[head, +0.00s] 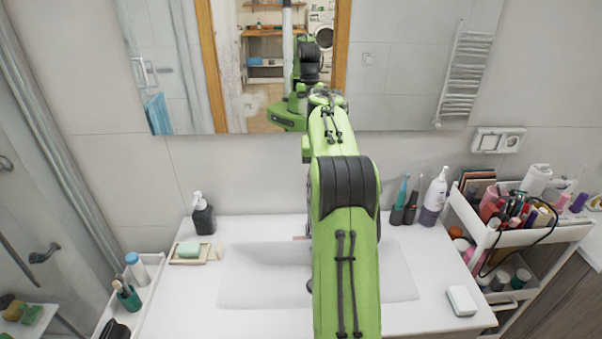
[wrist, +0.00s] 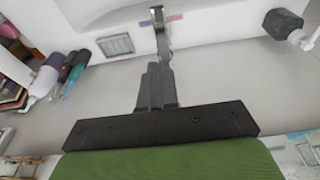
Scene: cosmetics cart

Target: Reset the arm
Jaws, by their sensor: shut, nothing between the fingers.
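My green and black arm reaches forward over the sink toward the mirror in the head view. The arm hides my gripper there. In the wrist view my gripper (wrist: 156,84) shows as two dark fingers pressed together, with nothing between them. The fingers stand in front of the wall and the metal faucet (wrist: 160,28), apparently touching nothing.
The white sink (head: 262,285) lies below my arm. A dark soap dispenser (head: 203,216) and a soap dish (head: 190,252) stand left. Bottles (head: 434,197), a white box (head: 461,301) and the loaded cosmetics cart (head: 536,241) are right. The mirror (head: 405,75) is ahead.

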